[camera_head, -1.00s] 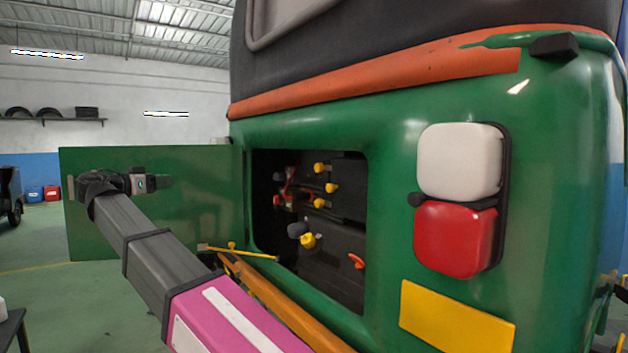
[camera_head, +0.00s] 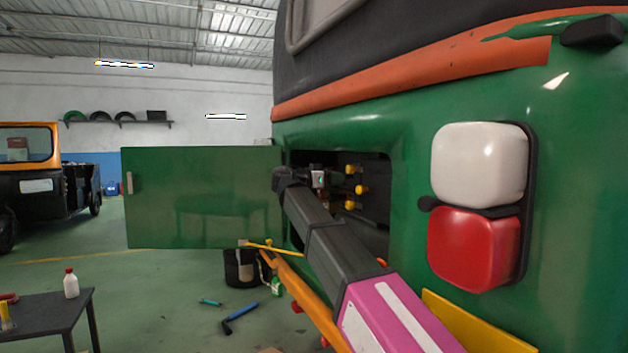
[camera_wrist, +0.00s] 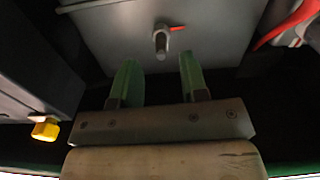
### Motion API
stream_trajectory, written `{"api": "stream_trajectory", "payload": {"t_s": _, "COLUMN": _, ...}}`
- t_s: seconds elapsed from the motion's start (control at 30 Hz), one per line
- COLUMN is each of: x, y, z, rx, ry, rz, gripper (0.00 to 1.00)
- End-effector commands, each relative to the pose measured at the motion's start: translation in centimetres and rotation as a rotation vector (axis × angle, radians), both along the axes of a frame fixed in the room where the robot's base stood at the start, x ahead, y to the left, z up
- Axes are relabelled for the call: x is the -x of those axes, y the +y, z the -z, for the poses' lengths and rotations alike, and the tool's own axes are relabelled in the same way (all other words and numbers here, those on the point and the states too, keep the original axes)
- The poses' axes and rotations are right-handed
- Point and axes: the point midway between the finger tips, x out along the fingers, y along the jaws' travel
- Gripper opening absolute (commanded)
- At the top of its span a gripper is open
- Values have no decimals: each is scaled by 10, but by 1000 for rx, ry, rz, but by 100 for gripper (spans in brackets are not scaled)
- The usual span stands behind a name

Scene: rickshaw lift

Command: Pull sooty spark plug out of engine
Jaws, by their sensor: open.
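In the wrist view, a short grey-metal plug (camera_wrist: 161,42) sticks out of a light grey engine block (camera_wrist: 215,38), with a small red piece beside its top. I take it for the spark plug; soot on it cannot be made out. My gripper (camera_wrist: 157,70) is open, with two green fingers apart. The plug lies beyond the fingertips, between them in the picture, and nothing is held. In the head view, my arm reaches into the open engine bay (camera_head: 376,225) of the green rickshaw (camera_head: 410,110); the fingers and the plug are hidden there.
Yellow caps (camera_head: 350,169) show in the bay, one also in the wrist view (camera_wrist: 45,130). A red cable (camera_wrist: 288,25) runs at the right of the wrist view. The open green door (camera_head: 200,200) stands left. An orange bar (camera_head: 300,290) runs below my arm.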

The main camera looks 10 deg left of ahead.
Motion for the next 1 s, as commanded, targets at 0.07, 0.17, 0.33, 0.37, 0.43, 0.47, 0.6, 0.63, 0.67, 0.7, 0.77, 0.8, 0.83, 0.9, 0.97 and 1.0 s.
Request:
{"api": "stream_trajectory", "payload": {"t_s": 0.07, "x": -6, "y": -8, "z": 0, "rx": 0, "ry": 0, "rz": 0, "gripper": 40}}
{"api": "stream_trajectory", "payload": {"t_s": 0.17, "x": -14, "y": -18, "z": 0, "rx": -1, "ry": 1, "rz": 1, "gripper": 40}}
{"api": "stream_trajectory", "payload": {"t_s": 0.33, "x": -24, "y": -32, "z": 0, "rx": -1, "ry": 1, "rz": 0, "gripper": 40}}
{"api": "stream_trajectory", "payload": {"t_s": 0.37, "x": -26, "y": -34, "z": 0, "rx": -1, "ry": 1, "rz": 1, "gripper": 40}}
{"api": "stream_trajectory", "payload": {"t_s": 0.43, "x": -29, "y": -38, "z": 0, "rx": -1, "ry": 1, "rz": 0, "gripper": 40}}
{"api": "stream_trajectory", "payload": {"t_s": 0.47, "x": -30, "y": -39, "z": 0, "rx": -1, "ry": 1, "rz": 0, "gripper": 40}}
{"api": "stream_trajectory", "payload": {"t_s": 0.6, "x": -33, "y": -43, "z": 0, "rx": 0, "ry": 0, "rz": -1, "gripper": 40}}
{"api": "stream_trajectory", "payload": {"t_s": 0.63, "x": -33, "y": -44, "z": 0, "rx": 0, "ry": 0, "rz": -1, "gripper": 40}}
{"api": "stream_trajectory", "payload": {"t_s": 0.67, "x": -34, "y": -44, "z": 0, "rx": 0, "ry": 0, "rz": -1, "gripper": 40}}
{"api": "stream_trajectory", "payload": {"t_s": 0.7, "x": -34, "y": -44, "z": 0, "rx": 0, "ry": 0, "rz": -1, "gripper": 40}}
{"api": "stream_trajectory", "payload": {"t_s": 0.77, "x": -34, "y": -45, "z": 0, "rx": 0, "ry": 0, "rz": -1, "gripper": 40}}
{"api": "stream_trajectory", "payload": {"t_s": 0.8, "x": -34, "y": -45, "z": 0, "rx": 0, "ry": 0, "rz": -1, "gripper": 40}}
{"api": "stream_trajectory", "payload": {"t_s": 0.83, "x": -34, "y": -45, "z": 0, "rx": 0, "ry": 0, "rz": -1, "gripper": 40}}
{"api": "stream_trajectory", "payload": {"t_s": 0.9, "x": -34, "y": -45, "z": 0, "rx": 0, "ry": 0, "rz": -1, "gripper": 40}}
{"api": "stream_trajectory", "payload": {"t_s": 0.97, "x": -34, "y": -45, "z": 0, "rx": 0, "ry": 0, "rz": -1, "gripper": 27}}
{"api": "stream_trajectory", "payload": {"t_s": 1.0, "x": -34, "y": -45, "z": 0, "rx": 0, "ry": 0, "rz": -1, "gripper": 14}}
